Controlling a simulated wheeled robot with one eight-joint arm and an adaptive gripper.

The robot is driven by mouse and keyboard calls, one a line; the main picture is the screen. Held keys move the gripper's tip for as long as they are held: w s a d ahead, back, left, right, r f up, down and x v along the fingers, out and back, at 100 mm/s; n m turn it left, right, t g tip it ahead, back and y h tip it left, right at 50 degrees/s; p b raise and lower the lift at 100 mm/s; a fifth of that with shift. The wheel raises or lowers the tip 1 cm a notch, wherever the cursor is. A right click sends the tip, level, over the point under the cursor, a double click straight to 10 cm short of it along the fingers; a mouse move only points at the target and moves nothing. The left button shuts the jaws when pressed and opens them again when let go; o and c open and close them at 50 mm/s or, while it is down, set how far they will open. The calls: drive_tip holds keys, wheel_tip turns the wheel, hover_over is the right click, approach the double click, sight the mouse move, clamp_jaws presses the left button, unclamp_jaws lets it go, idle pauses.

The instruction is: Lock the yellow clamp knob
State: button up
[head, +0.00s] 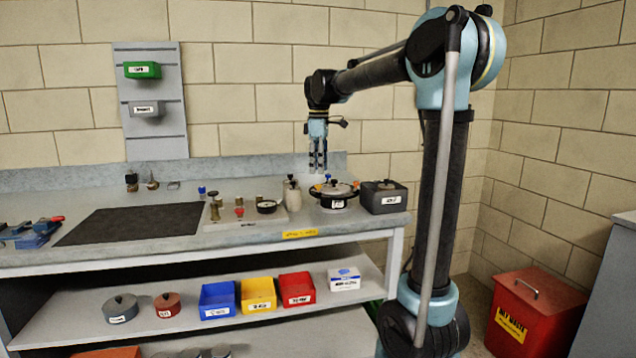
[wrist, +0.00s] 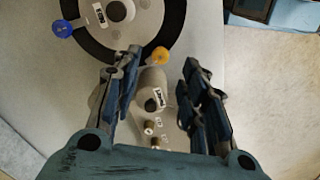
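The yellow clamp knob (wrist: 160,56) sits at the lower right rim of a round lidded vessel (wrist: 178,35) in the wrist view, near the level of my fingertips and between their lines. A blue knob (wrist: 62,28) sits at the lid's left rim. In the head view the vessel (head: 334,204) stands on the bench. My gripper (head: 318,168) points down above it, and its spread fingers also show in the wrist view (wrist: 159,62). It is open and empty. I cannot tell the height gap to the yellow knob.
A grey bottle (wrist: 152,84) stands between my fingers in the wrist view, beside small fittings. In the head view a dark grey box (head: 384,198) stands close right of the vessel. A dark mat (head: 130,224) lies clear to the left.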

sight(317, 187)
drive_tip(key=shift+f, duration=2.75)
clamp_jaws()
